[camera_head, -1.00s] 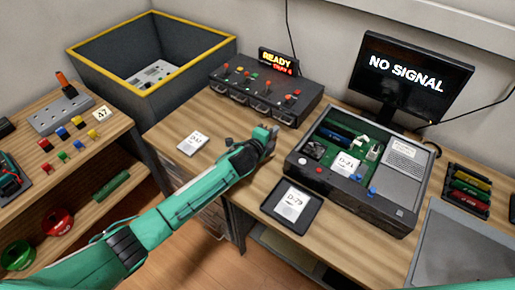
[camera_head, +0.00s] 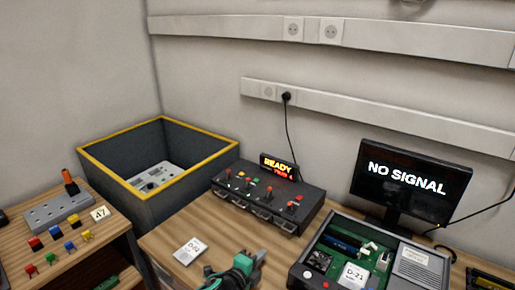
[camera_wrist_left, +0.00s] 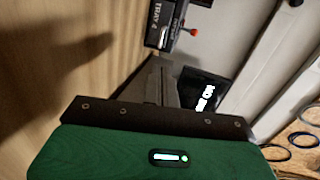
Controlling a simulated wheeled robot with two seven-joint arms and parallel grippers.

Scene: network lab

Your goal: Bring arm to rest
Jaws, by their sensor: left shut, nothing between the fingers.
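My left arm comes in at the bottom of the head view, and only its gripper end shows. My left gripper (camera_head: 258,257) is shut and empty. It is over the wooden desk, between a white label card (camera_head: 190,251) and the open computer case (camera_head: 412,264). In the left wrist view its closed dark fingers (camera_wrist_left: 157,82) point toward the screen and the switch box. The rest of the left arm is cut off by the frame. My right gripper is not in view.
A black switch box (camera_head: 268,203) with a lit READY sign (camera_head: 279,166) stands behind the gripper. A NO SIGNAL monitor (camera_head: 405,186) stands at the right. A yellow-rimmed bin (camera_head: 212,163) and a side shelf (camera_head: 96,212) are at the left. Desk around the card is clear.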

